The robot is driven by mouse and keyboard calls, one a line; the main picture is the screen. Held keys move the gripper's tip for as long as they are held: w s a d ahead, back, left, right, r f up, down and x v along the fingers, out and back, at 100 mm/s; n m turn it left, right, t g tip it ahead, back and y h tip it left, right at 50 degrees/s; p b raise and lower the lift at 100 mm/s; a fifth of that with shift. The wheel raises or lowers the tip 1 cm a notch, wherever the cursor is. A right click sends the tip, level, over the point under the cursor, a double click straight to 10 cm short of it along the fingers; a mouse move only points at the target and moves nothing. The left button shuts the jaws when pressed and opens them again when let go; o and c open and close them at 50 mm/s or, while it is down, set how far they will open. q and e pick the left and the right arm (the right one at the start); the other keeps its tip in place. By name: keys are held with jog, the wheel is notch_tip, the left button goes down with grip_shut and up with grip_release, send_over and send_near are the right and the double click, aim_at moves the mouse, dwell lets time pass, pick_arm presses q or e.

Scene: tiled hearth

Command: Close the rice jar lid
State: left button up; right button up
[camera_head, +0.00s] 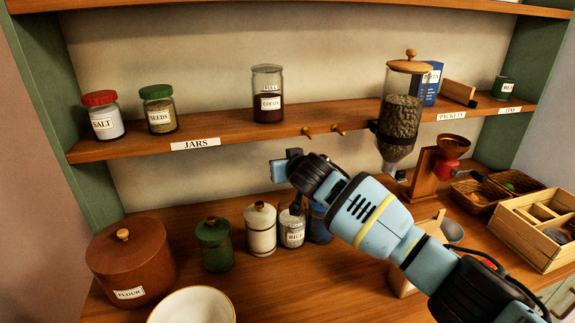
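The rice jar (292,231) is a small clear glass jar with a white label, standing on the counter beside the cream canister. A dark, upright part shows at its top, partly covered by my gripper's shadowed side, and I cannot tell how its lid lies. My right arm comes in from the lower right. My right gripper (287,168) is above and behind the jar's top, apart from its label side. Its fingers are mostly hidden by the wrist, so its opening is unclear. My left gripper is out of view.
A cream canister (260,230), green canister (214,245) and brown flour pot (131,264) stand left of the jar. A white bowl (192,307) is in front. The shelf (228,132) with two pegs runs overhead. A wooden crate (529,232) is at the right.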

jog(key=shift+r, duration=0.1)
grip_shut()
dwell(0.3)
